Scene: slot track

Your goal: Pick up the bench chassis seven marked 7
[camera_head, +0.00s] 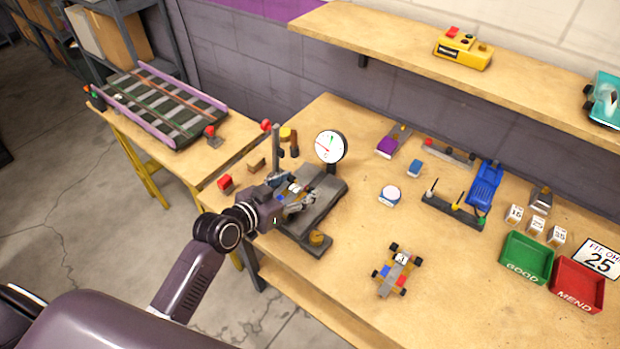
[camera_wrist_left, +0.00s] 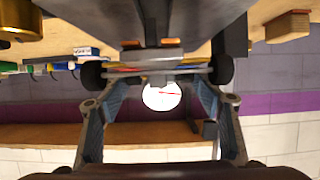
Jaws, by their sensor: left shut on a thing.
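My left gripper (camera_head: 292,196) is over the base of the dial gauge stand (camera_head: 326,192), shut on a small chassis (camera_head: 294,187) with a white tag. Its number is too small to read. In the left wrist view the fingers (camera_wrist_left: 160,84) flank this chassis (camera_wrist_left: 158,58), whose black wheels show at both sides. I cannot tell whether it touches the stand. A second chassis (camera_head: 398,270) with black wheels, blue and red blocks and a white tag lies on the bench to the right; its mark is unclear. My right gripper is out of view.
The round dial (camera_head: 330,147) and its post stand close behind my left gripper. A green GOOD tray (camera_head: 526,258) and red MEND tray (camera_head: 578,285) are at the right. A blue car (camera_head: 484,184) and tool rack (camera_head: 452,212) stand farther back. The bench front is clear.

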